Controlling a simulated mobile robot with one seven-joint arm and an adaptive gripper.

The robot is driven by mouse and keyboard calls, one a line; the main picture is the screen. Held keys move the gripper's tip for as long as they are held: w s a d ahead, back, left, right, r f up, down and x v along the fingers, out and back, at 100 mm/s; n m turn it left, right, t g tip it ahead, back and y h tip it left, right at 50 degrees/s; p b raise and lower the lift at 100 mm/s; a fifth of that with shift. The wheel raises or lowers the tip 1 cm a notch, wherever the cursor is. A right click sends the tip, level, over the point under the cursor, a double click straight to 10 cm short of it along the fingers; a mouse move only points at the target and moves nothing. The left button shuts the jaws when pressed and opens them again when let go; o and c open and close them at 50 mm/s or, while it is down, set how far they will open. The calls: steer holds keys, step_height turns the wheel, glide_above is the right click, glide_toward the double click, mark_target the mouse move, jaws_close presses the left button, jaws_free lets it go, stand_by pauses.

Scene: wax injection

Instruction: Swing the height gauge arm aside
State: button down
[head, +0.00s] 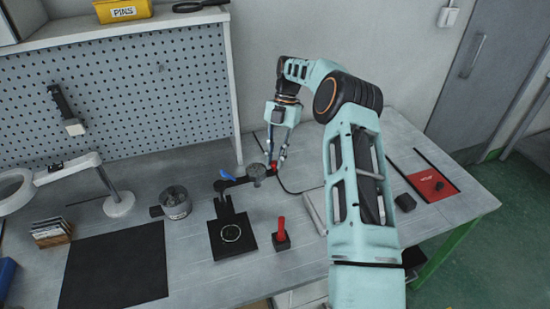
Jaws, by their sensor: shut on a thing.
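The height gauge has a black base (233,247) with a pale ring on it and stands near the middle of the bench. Its dark arm (236,182) reaches from the post toward the right, past the base, and carries a grey round piece (257,172). A blue lever (227,176) shows by the post. A small red knob (274,165) is at the arm's right end. My gripper (277,163) points down from above and is shut on this red knob. The fingertips partly hide the knob.
A black block with a red handle (281,230) stands right of the gauge base. A metal pot (175,203) stands to the left, with a black mat (115,267) in front. A cable (300,192) runs behind my gripper. A red pad (433,183) lies at the right.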

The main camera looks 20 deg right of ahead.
steer(key=c, duration=2.1)
jaws_free()
steer(key=shift+r, duration=0.1)
steer(key=shift+v, duration=3.65)
steer(key=shift+s, duration=0.15)
